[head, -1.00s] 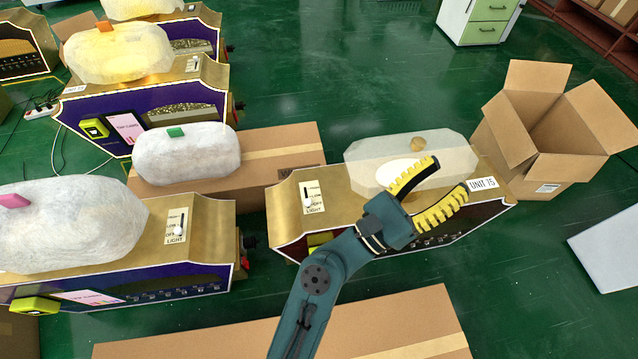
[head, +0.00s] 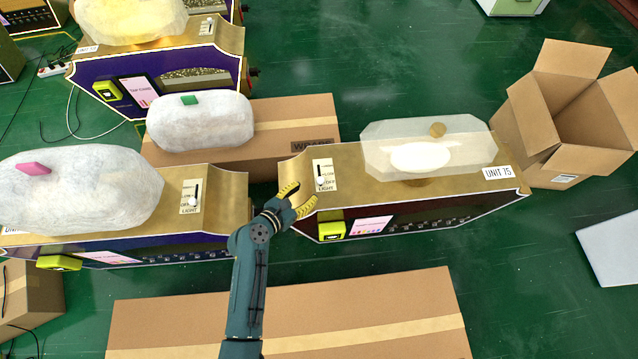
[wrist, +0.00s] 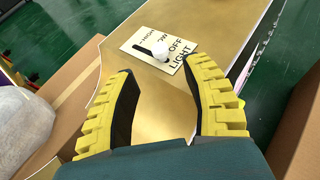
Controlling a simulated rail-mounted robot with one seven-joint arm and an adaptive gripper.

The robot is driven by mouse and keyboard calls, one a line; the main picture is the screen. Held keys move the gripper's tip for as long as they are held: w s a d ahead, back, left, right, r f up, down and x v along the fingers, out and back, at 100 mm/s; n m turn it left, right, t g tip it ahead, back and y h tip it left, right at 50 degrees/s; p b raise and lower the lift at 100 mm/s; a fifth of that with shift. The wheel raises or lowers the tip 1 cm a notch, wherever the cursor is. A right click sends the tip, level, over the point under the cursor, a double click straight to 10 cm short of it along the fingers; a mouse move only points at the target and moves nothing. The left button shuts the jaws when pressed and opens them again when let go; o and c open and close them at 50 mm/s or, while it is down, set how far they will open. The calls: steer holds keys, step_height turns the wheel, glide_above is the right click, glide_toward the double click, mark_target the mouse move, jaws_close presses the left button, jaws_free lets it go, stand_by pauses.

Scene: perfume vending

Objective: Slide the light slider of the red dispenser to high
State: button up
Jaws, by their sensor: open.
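The red dispenser (head: 412,212) has a gold top, a dark red front and a "UNIT 75" label, at the right in the head view. Its light slider panel (head: 321,174) is at the left of the top. In the wrist view the panel (wrist: 148,40) shows HIGH, LOW, OFF and LIGHT; the white knob (wrist: 163,56) is beside OFF, at the end of the black slot away from HIGH. My gripper (head: 301,195) is open and empty at the dispenser's left front edge, short of the panel. In the wrist view the knob lies ahead between the fingertips, apart from them.
Another dispenser (head: 215,228) with its own light slider and a wrapped lump on top stands close at the left. A cardboard box (head: 290,112) lies behind, and a long box (head: 290,315) in front. An open carton (head: 520,135) stands at the right.

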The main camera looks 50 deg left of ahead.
mark_target(320, 181)
steer(key=b+x, duration=0.3)
steer(key=x, duration=0.4)
steer(key=shift+w+f+b, duration=0.1)
steer(key=shift+w+b, duration=0.05)
steer(key=shift+b, duration=0.15)
steer(key=shift+w+a, duration=0.1)
steer(key=shift+w, duration=0.25)
